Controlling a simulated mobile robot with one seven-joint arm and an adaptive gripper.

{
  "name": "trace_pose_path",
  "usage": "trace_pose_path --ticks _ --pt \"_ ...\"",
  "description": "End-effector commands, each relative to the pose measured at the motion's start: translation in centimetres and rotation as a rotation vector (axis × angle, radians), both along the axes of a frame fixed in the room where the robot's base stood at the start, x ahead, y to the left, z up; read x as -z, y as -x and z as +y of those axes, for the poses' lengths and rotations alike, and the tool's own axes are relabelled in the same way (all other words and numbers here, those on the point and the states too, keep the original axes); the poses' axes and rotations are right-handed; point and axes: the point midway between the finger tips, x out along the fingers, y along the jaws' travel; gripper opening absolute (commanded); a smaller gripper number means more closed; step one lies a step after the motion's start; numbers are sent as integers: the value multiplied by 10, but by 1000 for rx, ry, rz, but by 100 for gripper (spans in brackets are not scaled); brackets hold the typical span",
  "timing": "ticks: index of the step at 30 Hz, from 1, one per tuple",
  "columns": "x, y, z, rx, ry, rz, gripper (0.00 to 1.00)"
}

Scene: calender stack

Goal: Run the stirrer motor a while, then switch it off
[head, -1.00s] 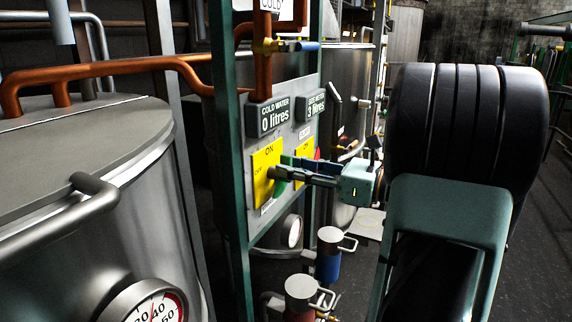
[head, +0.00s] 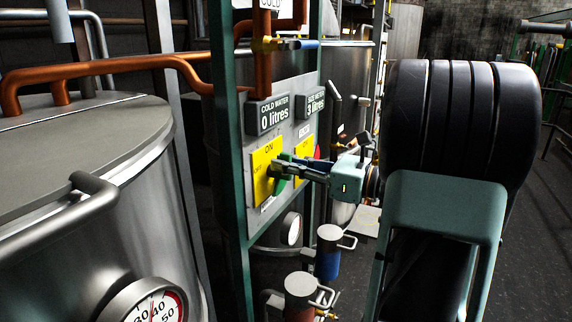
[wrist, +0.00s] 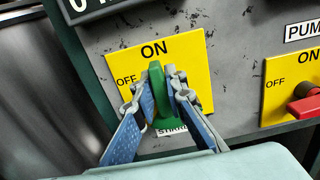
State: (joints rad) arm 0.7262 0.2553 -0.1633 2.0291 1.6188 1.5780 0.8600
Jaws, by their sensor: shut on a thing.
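The stirrer switch is a green knob (wrist: 157,90) on a yellow plate (wrist: 194,62) marked ON at the top and OFF at the left. The knob stands nearly upright, its top end under the word ON. A label below it, partly hidden, begins with "STIR". My gripper (wrist: 163,88) has one finger on each side of the knob and is shut on it. In the head view, my gripper (head: 277,170) reaches from the right to the yellow plate (head: 262,165), and a bit of the green knob (head: 279,186) shows below the fingers.
A second yellow plate (wrist: 284,72) with a red knob (wrist: 305,105), labelled PUMP, is close at the right. Meters above read 0 litres (head: 268,115) and 3 litres (head: 312,102). A green frame post (head: 227,140) stands just left of the panel, and a steel tank (head: 90,180) fills the left.

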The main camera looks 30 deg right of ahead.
Motion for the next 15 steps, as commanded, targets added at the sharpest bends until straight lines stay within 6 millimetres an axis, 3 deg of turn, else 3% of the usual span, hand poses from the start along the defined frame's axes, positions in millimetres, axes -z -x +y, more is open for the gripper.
trace_pose_path --ticks 15 --pt "6 4 5 -2 201 -156 0"
